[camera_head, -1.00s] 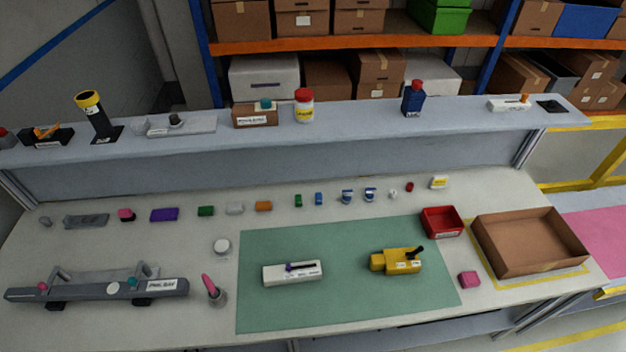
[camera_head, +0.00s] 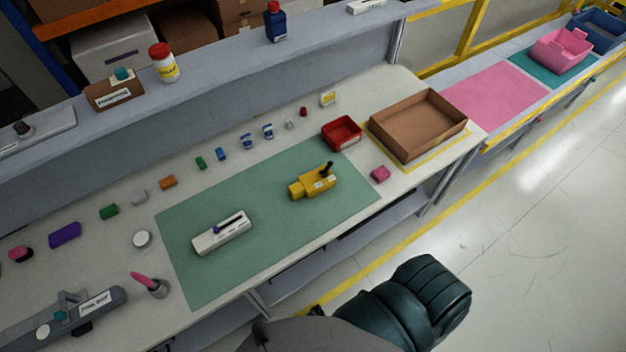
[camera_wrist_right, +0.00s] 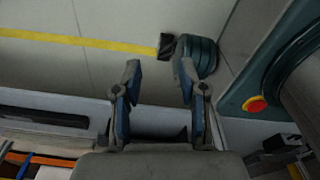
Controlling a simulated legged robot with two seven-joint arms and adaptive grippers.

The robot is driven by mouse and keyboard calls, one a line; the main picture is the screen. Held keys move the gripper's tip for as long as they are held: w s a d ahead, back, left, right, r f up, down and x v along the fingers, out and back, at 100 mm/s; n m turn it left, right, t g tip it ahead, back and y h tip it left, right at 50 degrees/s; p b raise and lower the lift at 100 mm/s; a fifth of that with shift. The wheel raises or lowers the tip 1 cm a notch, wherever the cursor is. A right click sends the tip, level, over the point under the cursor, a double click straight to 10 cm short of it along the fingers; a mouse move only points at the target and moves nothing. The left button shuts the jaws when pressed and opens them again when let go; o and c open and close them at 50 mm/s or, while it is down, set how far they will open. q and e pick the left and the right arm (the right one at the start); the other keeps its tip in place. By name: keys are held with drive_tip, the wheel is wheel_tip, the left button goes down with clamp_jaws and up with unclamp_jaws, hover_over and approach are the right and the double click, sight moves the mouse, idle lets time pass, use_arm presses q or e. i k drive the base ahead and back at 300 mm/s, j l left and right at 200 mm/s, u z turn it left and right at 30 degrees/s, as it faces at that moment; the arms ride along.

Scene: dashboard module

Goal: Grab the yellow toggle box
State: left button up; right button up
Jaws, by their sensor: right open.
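The yellow toggle box (camera_head: 313,183) lies on the green mat (camera_head: 270,247) in the head view, right of the mat's middle. A dark toggle lever stands up at its right end. In the right wrist view my right gripper (camera_wrist_right: 158,78) is open and empty, its two fingers apart over the floor. The toggle box does not show in that view. In the head view, no gripper shows; a dark part of my own body is at the bottom right, apart from the table.
A white toggle box (camera_head: 222,233) lies on the mat's left part. Several small parts line the back. A grey shelf (camera_head: 215,92) runs behind the table.

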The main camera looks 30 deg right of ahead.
sight(313, 183)
drive_tip(key=l+z, duration=0.35)
drive_tip(key=l, duration=0.25)
drive_tip(key=l+z, duration=0.35)
drive_tip(key=l, duration=0.2)
drive_tip(key=i+l+z, duration=0.15)
drive_tip(key=l+z, duration=0.2)
drive_tip(key=l, duration=0.2)
